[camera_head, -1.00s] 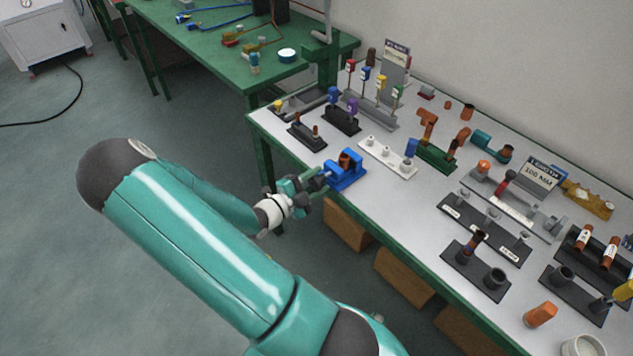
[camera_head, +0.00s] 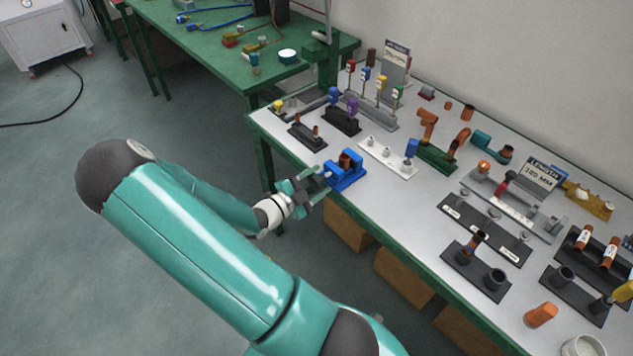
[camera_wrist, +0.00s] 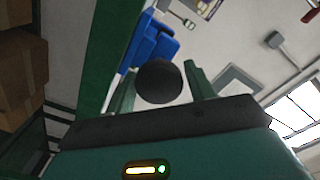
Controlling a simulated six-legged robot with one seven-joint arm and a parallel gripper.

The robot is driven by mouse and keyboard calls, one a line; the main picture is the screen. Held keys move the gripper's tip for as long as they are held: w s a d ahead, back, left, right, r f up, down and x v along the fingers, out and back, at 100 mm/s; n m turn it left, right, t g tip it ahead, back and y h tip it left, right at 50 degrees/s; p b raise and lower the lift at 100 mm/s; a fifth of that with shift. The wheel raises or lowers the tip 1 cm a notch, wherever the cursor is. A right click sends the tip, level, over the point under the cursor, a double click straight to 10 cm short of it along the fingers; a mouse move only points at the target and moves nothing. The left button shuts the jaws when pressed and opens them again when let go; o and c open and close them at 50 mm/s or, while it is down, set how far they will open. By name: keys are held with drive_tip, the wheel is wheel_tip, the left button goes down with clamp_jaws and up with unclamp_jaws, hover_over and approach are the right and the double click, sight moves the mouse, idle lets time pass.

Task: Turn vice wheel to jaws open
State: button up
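The blue vice (camera_head: 347,179) stands at the near left edge of the white-topped bench, with a brown cylinder between its jaws. My gripper (camera_head: 315,183) is level with its near side, beyond the bench edge. In the wrist view the vice body (camera_wrist: 150,44) lies beyond a dark round wheel (camera_wrist: 160,82). The green fingers of my gripper (camera_wrist: 158,90) are spread apart, one on each side of the wheel. I cannot tell whether they touch it. The wheel is mostly hidden by my gripper in the head view.
The bench top (camera_head: 395,208) holds several racks and fittings. A white rack (camera_head: 387,158) and a black rack (camera_head: 307,137) are near the vice. Cardboard boxes (camera_head: 347,229) stand below the bench. The floor (camera_head: 60,220) to the left is open.

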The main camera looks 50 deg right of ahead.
drive_tip(key=shift+o, duration=0.7)
drive_tip(key=v, duration=1.3)
drive_tip(key=shift+a, duration=0.4)
drive_tip(key=shift+r, duration=0.1)
